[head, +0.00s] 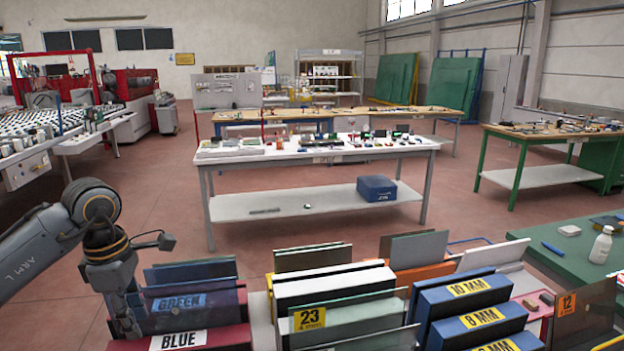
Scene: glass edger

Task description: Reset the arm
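My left arm, marked "ARM L", comes in from the left and bends down at the wrist. My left gripper (124,318) points down at the lower left, beside the left end of the racks labelled GREEN (179,302) and BLUE (180,340). Its fingertips are small and dark against the racks, so I cannot tell whether they are open or shut, or whether they touch anything. I see no glass sheet clearly held in it. My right arm and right gripper are not in view.
A green table (570,262) with a white bottle (601,245) is at right. Red floor (150,205) lies open beyond.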

